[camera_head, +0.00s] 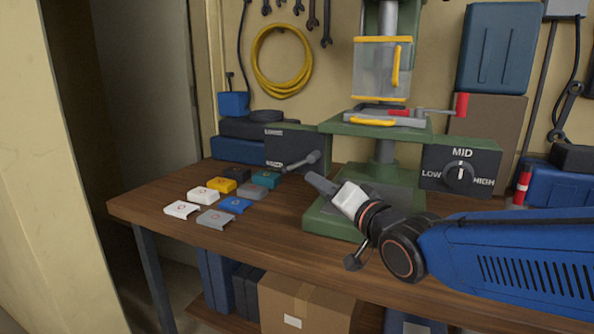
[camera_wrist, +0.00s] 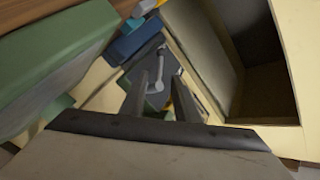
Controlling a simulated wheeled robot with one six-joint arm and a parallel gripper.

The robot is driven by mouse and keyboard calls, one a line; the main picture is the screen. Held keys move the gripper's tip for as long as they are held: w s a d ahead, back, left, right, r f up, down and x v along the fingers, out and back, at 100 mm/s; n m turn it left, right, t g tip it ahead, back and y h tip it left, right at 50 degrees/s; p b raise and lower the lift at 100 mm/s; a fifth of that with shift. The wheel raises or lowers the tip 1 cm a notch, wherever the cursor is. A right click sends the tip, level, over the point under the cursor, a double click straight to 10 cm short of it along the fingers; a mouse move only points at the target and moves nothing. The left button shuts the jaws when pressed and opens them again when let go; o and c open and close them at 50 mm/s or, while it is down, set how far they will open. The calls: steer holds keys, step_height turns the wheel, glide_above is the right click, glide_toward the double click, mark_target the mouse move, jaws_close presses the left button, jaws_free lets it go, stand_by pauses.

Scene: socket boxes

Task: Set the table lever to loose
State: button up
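The table lever (camera_head: 302,161) is a short grey lever with a dark knob on the front of a dark panel (camera_head: 288,148), left of the green drill press. It points right and slightly up from its pivot. The panel has one small label at the top and one at the bottom, too small to read surely. My gripper (camera_head: 312,179) is just below and right of the knob. In the wrist view, my gripper (camera_wrist: 160,88) is open with two dark fingers apart, and the lever (camera_wrist: 158,66) shows beyond and between them. I cannot tell whether they touch.
A speed dial (camera_head: 459,176) is on the right, pointing at MID. The bench front left is clear.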

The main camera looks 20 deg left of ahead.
mark_target(294, 168)
steer(key=x, duration=1.2)
steer(key=shift+s, duration=0.1)
steer(key=shift+c, duration=0.4)
steer(key=shift+d, duration=0.1)
jaws_close()
steer(key=shift+f, duration=0.1)
